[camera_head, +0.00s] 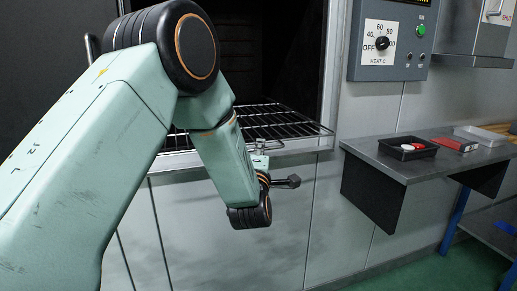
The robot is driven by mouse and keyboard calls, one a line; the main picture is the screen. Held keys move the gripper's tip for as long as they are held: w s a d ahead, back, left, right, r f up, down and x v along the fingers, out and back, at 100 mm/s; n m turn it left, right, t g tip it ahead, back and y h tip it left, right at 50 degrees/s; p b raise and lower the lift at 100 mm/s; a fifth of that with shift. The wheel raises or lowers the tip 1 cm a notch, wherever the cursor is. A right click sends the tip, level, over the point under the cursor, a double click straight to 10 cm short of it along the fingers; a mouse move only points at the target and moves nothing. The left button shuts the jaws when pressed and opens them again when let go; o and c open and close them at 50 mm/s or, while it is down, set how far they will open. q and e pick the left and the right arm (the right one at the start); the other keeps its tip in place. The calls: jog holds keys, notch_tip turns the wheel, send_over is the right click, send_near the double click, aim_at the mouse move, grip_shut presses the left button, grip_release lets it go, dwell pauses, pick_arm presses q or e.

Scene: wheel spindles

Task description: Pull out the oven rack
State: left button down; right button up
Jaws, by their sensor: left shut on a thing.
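My left arm comes in from the left and covers the left part of the rack. My left gripper (261,158) is at the rack's front edge, below my forearm, and is shut on the rack. The fingertips are small and partly hidden by my wrist. My right gripper is not in view.
A grey control box (392,40) with a heat dial is on the wall to the right. A grey shelf (385,163) below it holds a black tray (407,147), a red box (455,144) and a clear tray (480,135). Green floor shows at lower right.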

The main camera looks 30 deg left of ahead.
pick_arm(q)
jog(key=shift+s+d, duration=0.25)
jog(key=shift+d, duration=0.05)
jog(key=c, duration=1.4)
grip_release()
jog(key=shift+c, duration=0.2)
jog(key=shift+s, duration=0.1)
jog(key=v, duration=1.2)
